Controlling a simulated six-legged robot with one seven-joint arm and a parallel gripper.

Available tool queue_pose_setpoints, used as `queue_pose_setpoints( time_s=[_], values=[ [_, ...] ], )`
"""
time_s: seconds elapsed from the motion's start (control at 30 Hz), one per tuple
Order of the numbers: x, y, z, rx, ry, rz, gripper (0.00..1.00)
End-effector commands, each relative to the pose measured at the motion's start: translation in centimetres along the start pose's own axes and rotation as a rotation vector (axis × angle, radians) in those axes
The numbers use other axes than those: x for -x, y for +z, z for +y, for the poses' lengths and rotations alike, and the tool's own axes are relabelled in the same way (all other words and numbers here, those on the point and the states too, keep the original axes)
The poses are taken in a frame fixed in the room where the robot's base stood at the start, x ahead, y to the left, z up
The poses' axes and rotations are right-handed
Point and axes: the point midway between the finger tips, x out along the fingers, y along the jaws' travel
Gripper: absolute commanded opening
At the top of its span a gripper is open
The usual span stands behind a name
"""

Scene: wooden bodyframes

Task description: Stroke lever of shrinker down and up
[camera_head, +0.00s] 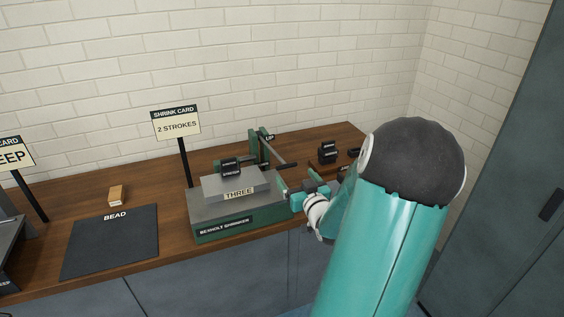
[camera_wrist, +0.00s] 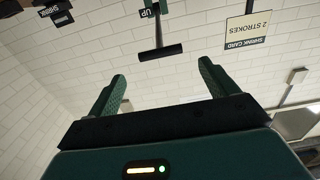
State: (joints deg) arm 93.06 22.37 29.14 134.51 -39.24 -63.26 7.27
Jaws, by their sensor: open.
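The shrinker (camera_head: 240,222) is a green-sided machine on the wooden bench, with a grey plate marked THREE on top. Its lever (camera_head: 272,150) rises at the back right and ends in a black crossbar handle (camera_head: 287,165); an UP tag (camera_head: 270,136) is beside it. In the wrist view the handle (camera_wrist: 158,53) lies beyond and between my fingertips, apart from them, with the UP tag (camera_wrist: 146,12) past it. My gripper (camera_wrist: 160,78) is open and empty. In the head view my gripper (camera_head: 299,192) is at the shrinker's right side, below the handle; my arm partly hides this area.
A shrink card reading 2 STROKES (camera_head: 176,126) stands behind the shrinker. A dark BEAD mat (camera_head: 112,242) and a small wooden block (camera_head: 116,195) lie to the left. A small black fixture (camera_head: 327,152) is at the right. A white brick wall is behind the bench.

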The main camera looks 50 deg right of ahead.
Motion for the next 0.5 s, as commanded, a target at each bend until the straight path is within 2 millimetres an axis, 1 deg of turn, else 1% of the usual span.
queue_pose_setpoints(
  time_s=[0.03,0.3,0.4,0.5],
  values=[
    [-1.1,0.0,-0.1,-0.002,-0.002,0.001,0.85],
    [-6.5,0.0,-0.3,-0.002,-0.002,0.001,0.85],
    [-8.2,0.1,-0.3,-0.002,-0.001,-0.001,0.85],
    [-9.4,0.0,-0.4,-0.001,-0.001,0.000,0.85]
  ],
)
